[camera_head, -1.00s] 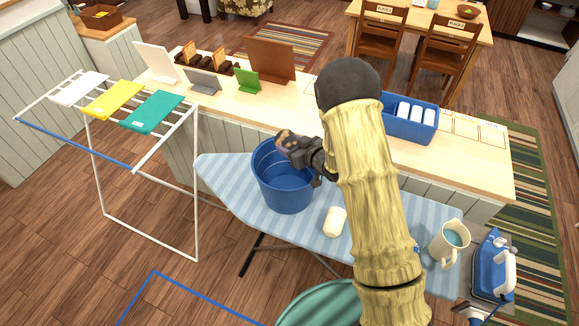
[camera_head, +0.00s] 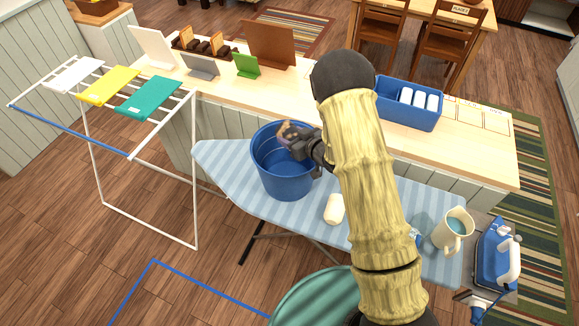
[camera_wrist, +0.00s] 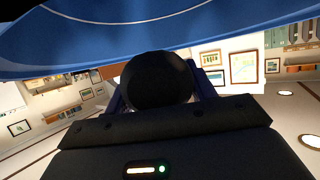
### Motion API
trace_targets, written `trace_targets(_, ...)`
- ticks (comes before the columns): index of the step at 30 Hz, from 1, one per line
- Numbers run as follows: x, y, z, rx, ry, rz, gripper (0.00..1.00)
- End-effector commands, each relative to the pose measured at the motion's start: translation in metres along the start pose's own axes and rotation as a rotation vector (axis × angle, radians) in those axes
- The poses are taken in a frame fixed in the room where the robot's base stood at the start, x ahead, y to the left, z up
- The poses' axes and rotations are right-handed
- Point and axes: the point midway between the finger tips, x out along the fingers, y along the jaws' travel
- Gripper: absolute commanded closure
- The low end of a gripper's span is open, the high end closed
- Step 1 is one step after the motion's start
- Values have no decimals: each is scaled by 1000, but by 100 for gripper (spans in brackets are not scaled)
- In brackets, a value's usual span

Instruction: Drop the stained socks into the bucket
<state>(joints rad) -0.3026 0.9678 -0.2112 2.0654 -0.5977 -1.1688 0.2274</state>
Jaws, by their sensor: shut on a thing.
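The blue bucket (camera_head: 287,182) stands upright on the ironing board. My gripper (camera_head: 291,137) is over the bucket's open top, at the right part of its mouth, with its tip inside the rim outline. It is shut on a small brownish-purple bundle, which looks like the stained socks (camera_head: 285,132). The bundle is small and partly hidden by the fingers. In the wrist view a large blue curved surface, seemingly the bucket (camera_wrist: 120,45), fills the top, and a dark round shape hides the fingertips.
The striped ironing board (camera_head: 235,170) also carries a white cylinder (camera_head: 334,209), a jug of blue liquid (camera_head: 453,232) and an iron (camera_head: 497,255) at the right end. A drying rack (camera_head: 195,170) stands left. A counter (camera_head: 345,95) runs behind with a blue bin (camera_head: 410,112).

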Motion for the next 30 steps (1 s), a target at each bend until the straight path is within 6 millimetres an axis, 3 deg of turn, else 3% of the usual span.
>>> trace_targets(6, 8, 0, 18, 0, 0, 1, 86)
trace_targets(16, 8, 0, 18, 0, 1, 1, 86)
trace_targets(17, 8, 0, 18, 0, 1, 1, 39)
trace_targets(20, 8, 0, 18, 0, 1, 1, 19)
trace_targets(30, 6, 1, 19, 1, 0, 1, 19)
